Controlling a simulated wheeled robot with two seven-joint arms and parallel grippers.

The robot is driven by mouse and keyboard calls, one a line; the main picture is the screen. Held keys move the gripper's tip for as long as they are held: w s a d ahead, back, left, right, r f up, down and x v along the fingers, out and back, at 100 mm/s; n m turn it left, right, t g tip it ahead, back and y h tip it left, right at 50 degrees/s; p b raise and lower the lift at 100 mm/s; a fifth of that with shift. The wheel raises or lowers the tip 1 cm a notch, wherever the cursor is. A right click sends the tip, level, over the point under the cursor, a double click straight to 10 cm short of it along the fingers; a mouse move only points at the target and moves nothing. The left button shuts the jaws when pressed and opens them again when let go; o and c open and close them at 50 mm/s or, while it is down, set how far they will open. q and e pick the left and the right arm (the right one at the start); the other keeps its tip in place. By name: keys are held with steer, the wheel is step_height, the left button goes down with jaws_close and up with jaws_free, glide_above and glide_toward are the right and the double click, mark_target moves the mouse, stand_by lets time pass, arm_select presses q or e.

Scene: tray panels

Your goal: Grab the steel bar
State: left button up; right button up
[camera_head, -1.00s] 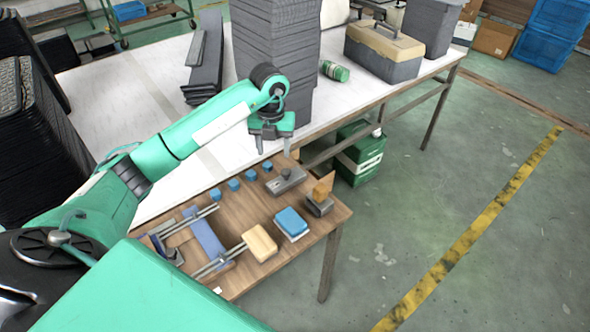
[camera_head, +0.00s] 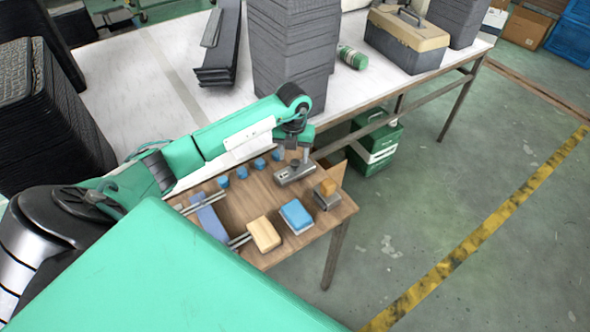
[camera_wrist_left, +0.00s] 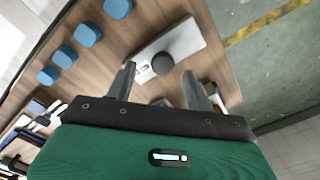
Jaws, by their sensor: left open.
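A grey metal bar-like block (camera_head: 295,172) with a dark round knob lies on the wooden table near its far edge. It also shows in the left wrist view (camera_wrist_left: 188,42), just ahead of the fingers. My left gripper (camera_head: 293,157) is open and empty, pointing down close above this block. In the left wrist view, the two fingers (camera_wrist_left: 159,78) are spread, with the knob ahead of and between their tips. The gripper appears apart from the block. My right gripper is not in view.
Several small blue blocks (camera_head: 241,172) stand in a row left of the grey block. A tan block (camera_head: 263,234), a blue-topped block (camera_head: 296,216) and a grey-and-orange piece (camera_head: 327,194) are nearer or to the right. Tall dark stacks (camera_head: 293,50) stand on the white table behind.

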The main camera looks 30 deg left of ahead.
mark_target(295, 162)
arm_select(q)
step_height(295, 162, down, 4)
steer(key=shift+w+d+f+p, duration=0.1)
steer(key=shift+d+p, duration=0.05)
steer(key=shift+p, duration=0.35)
jaws_close()
steer(key=shift+w, duration=0.1)
